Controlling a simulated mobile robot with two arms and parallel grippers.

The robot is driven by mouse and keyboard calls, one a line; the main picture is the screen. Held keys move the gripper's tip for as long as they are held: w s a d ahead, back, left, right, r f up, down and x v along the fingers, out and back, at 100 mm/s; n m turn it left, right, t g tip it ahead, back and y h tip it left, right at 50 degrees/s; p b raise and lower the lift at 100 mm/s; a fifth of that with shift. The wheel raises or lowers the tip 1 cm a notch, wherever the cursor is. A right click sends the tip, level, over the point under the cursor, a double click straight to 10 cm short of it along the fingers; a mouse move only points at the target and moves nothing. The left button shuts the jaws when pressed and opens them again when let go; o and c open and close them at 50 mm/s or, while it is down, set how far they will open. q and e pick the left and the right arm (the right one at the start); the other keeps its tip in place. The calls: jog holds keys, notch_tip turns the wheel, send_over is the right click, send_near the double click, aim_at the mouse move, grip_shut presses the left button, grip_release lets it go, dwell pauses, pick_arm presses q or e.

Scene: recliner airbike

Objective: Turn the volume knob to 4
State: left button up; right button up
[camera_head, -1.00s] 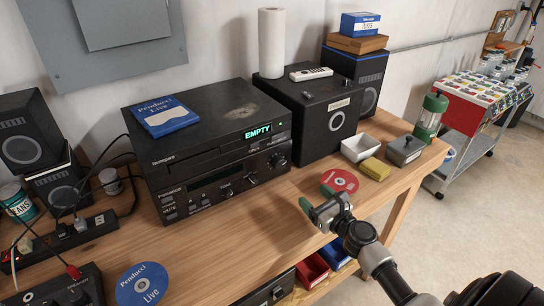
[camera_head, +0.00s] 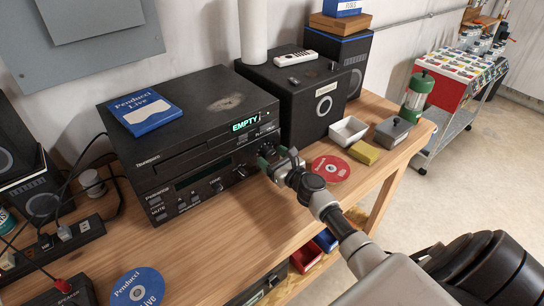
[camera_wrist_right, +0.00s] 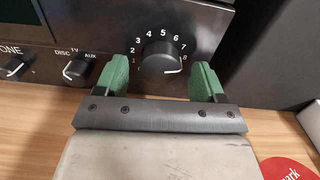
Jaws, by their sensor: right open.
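The volume knob (camera_wrist_right: 160,56) is a dark round knob on the front of the black stereo (camera_head: 185,160), inside an arc of white numbers. Its white mark points to the lower right, near or just past the 8. In the head view the knob is largely hidden by my gripper. My right gripper (camera_wrist_right: 158,78) is open, with one green fingertip on each side of the knob. I cannot tell whether they touch it. In the head view the right gripper (camera_head: 274,160) is at the stereo's right front. My left gripper is not in view.
A selector knob (camera_wrist_right: 78,70) is left of the gripper. A red disc (camera_head: 331,169), yellow sponge (camera_head: 364,152) and white dish (camera_head: 348,131) lie to the right on the wooden bench. A black speaker box (camera_head: 300,95) stands beside the stereo. A blue disc (camera_head: 138,289) lies front left.

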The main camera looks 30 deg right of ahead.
jog(key=shift+w, duration=0.2)
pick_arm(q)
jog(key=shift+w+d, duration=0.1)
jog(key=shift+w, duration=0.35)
pick_arm(e)
jog(key=c, duration=0.9)
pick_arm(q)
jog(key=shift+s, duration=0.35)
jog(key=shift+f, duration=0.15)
pick_arm(e)
jog(key=shift+n, duration=0.3)
